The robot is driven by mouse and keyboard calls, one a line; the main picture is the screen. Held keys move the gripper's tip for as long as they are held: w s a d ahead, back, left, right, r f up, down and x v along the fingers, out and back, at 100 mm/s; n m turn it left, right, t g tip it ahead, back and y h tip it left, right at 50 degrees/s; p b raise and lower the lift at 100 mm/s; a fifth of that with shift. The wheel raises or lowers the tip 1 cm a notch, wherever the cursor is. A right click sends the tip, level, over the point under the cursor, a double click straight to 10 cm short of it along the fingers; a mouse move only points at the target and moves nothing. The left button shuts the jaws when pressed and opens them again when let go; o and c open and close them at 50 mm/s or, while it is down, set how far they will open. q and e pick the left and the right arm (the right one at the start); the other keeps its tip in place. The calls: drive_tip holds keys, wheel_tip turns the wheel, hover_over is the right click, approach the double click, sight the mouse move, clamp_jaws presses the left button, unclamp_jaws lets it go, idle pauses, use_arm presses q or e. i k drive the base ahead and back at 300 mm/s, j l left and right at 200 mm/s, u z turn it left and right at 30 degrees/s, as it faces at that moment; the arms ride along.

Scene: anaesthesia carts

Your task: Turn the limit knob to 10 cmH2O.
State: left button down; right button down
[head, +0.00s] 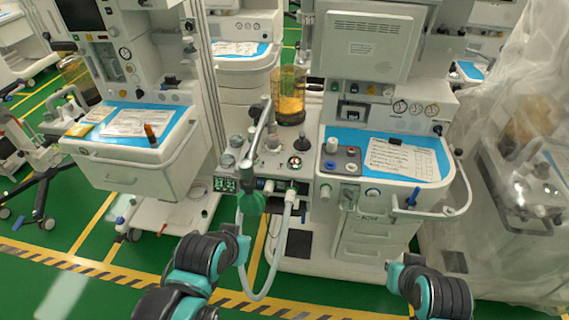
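The anaesthesia machine stands in front of me, with a breathing-circuit block (270,170) at its left side. A round knob with a dark and white top (295,162) sits on that block. Its markings are too small to read, and I cannot tell for sure that it is the limit knob. My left arm comes in from the bottom, and its grey end (237,243) is below and left of the block, apart from the knob. Fingers cannot be made out on either arm.
A metal arm (262,125) rises beside the knob. An amber canister (288,95) stands behind. The blue-topped worktop (345,135) with a handrail (460,195) is to the right.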

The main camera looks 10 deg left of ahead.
sight(273, 140)
drive_tip(key=i+z, duration=0.25)
drive_tip(key=i, duration=0.25)
drive_tip(key=i+j+z, duration=0.25)
drive_tip(key=i, duration=0.25)
drive_tip(key=i+l, duration=0.05)
drive_tip(key=l, duration=0.05)
